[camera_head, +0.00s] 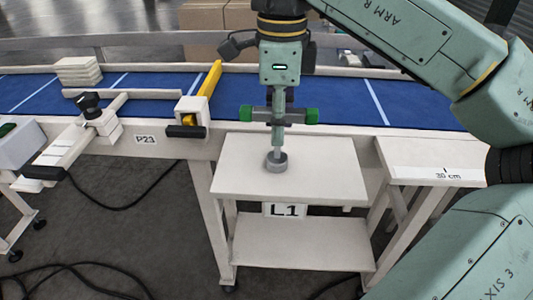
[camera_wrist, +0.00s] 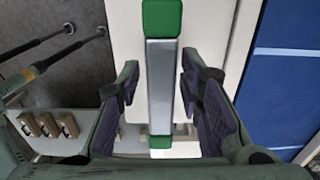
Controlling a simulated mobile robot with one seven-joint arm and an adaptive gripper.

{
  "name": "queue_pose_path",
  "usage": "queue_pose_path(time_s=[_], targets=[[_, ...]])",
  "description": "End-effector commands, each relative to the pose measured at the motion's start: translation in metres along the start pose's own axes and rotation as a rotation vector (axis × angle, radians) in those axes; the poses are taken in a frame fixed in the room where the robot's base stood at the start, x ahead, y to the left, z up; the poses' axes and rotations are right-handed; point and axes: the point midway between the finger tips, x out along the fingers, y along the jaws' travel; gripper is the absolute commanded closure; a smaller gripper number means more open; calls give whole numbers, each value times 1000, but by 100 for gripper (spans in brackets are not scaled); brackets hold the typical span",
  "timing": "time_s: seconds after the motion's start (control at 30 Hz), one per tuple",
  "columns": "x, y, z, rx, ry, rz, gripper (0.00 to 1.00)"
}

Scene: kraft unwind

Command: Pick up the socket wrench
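The socket wrench is a T-shape with a grey crossbar and green ends (camera_head: 312,115). It stands upright, its shaft (camera_head: 277,136) running down to a round grey piece (camera_head: 276,162) on the white table (camera_head: 235,178) marked L1. My gripper (camera_head: 279,96) is directly above it, pointing down. In the wrist view, the wrench's crossbar (camera_wrist: 161,85) lies between the two fingers of my gripper (camera_wrist: 160,80). The fingers are open, with a gap visible on each side of the bar. In the head view the finger contact is too small to tell.
A blue conveyor (camera_head: 345,95) runs behind the table. A yellow-topped bracket (camera_head: 210,78) stands to the left, with stacked pale blocks (camera_head: 78,70) farther left. A white side table (camera_head: 435,165) marked 30 cm is at the right. The L1 tabletop around the wrench is clear.

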Motion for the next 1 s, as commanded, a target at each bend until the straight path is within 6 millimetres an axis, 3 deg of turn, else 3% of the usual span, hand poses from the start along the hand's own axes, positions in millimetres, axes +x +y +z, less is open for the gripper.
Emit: queue_pose_path(time_s=[0.2, 0.47, 1.0], targets=[[20, -7, -11, 4, -1, 1, 67], [21, -7, -12, 4, 0, 0, 67], [21, -7, -11, 3, 0, 0, 100]])
